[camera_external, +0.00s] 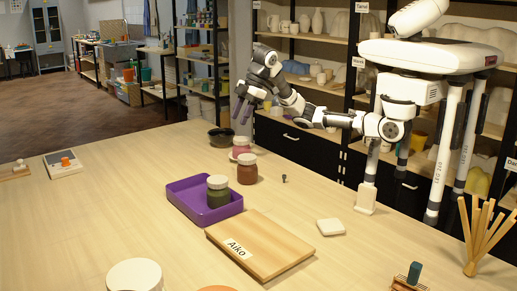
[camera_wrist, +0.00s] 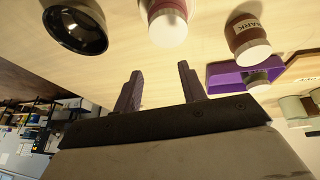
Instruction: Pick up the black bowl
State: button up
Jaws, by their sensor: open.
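The black bowl (camera_external: 221,138) stands on the pale wooden table, toward its back edge. It also shows in the wrist view (camera_wrist: 75,30), at the upper left, with its round dark mouth facing the camera. My gripper (camera_external: 241,115) is above the table near the bowl, up and slightly to its right in the external view. In the wrist view, its two purple fingers (camera_wrist: 160,71) are spread apart with nothing between them. The bowl lies left of and beyond the fingertips there, apart from them.
A pink jar (camera_external: 241,147) stands close to the bowl. A brown jar (camera_external: 247,172) stands nearer the camera, by a purple tray (camera_external: 180,202) holding a green jar (camera_external: 218,192). A wooden board (camera_external: 275,252) lies in front. The table's left part is mostly clear.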

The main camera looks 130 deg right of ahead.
jog(key=shift+w+d+f+m+t+h, duration=0.1)
jog(key=shift+w+f+m+t+h, duration=0.4)
jog(key=shift+f+m+t, duration=0.15)
jog(key=shift+d+f+m+t+h, duration=0.25)
jog(key=shift+f+m+t+h, duration=0.1)
jog(key=shift+m+h, duration=0.35)
jog(key=s+d+f+m+t+h, duration=0.1)
jog(key=s+d+m+h, duration=0.25)
jog(key=m, duration=0.25)
jog(key=m+g+h+b, duration=0.1)
jog(key=m+g+h, duration=0.1)
jog(key=m+h, duration=0.35)
send_near(227, 132)
jog(key=shift+m+y, duration=0.6)
jog(key=shift+y, duration=0.3)
jog(key=d, duration=0.1)
jog(key=w+d, duration=0.2)
jog(key=d, duration=0.1)
jog(key=shift+w+f+p, duration=0.1)
jog(key=shift+w+p, duration=0.05)
jog(key=shift+p, duration=0.25)
jog(key=shift+s+f+p+x, duration=0.15)
jog(key=shift+p+x, duration=0.2)
jog(key=shift+x, duration=1)
jog(key=shift+s+f+p+x, duration=0.1)
jog(key=shift+p+x, duration=0.25)
jog(key=shift+x, duration=0.95)
grip_shut()
